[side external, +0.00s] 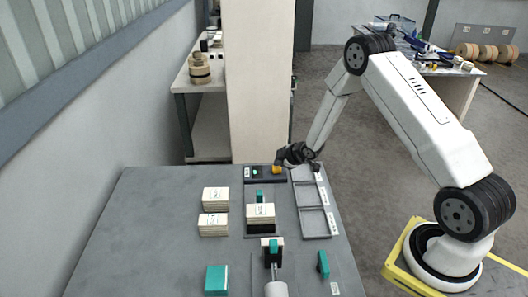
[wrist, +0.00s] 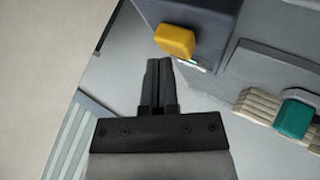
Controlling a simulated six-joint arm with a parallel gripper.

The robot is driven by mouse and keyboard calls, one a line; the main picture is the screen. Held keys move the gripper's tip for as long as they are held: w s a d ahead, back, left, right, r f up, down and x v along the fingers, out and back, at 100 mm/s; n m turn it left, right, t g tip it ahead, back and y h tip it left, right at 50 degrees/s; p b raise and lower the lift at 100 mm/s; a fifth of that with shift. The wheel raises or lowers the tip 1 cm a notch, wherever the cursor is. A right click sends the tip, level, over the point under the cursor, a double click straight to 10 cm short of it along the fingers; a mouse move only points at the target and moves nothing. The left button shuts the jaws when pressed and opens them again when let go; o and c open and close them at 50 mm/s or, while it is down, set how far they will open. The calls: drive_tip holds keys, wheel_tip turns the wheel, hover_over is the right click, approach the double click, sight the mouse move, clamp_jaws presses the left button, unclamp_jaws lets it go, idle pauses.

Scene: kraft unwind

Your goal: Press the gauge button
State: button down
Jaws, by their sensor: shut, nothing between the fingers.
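The yellow button (side external: 277,169) sits on a dark panel (side external: 265,179) at the far edge of the grey table. A small green spot shows on the panel left of the button. In the wrist view the button (wrist: 175,42) is a rounded yellow block on a blue-grey box (wrist: 205,15). My gripper (side external: 280,164) is at the far side of the button, close to it. In the wrist view my gripper's fingers (wrist: 160,62) are together and empty, just below and left of the button. A narrow gap shows there; the side view cannot settle contact.
A grey tray with compartments (side external: 329,221) lies right of the panel. Stacks of pale cards (side external: 215,200) and a stack with a teal block (side external: 260,212) stand nearer. A teal block (side external: 216,280) lies at the front. A tall beige partition (side external: 258,80) rises behind the table.

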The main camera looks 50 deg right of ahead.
sight(279, 168)
drive_tip(key=shift+f, duration=0.55)
idle(0.9)
drive_tip(key=shift+r, duration=1)
drive_tip(key=shift+r, duration=0.1)
drive_tip(key=shift+r, duration=2.4)
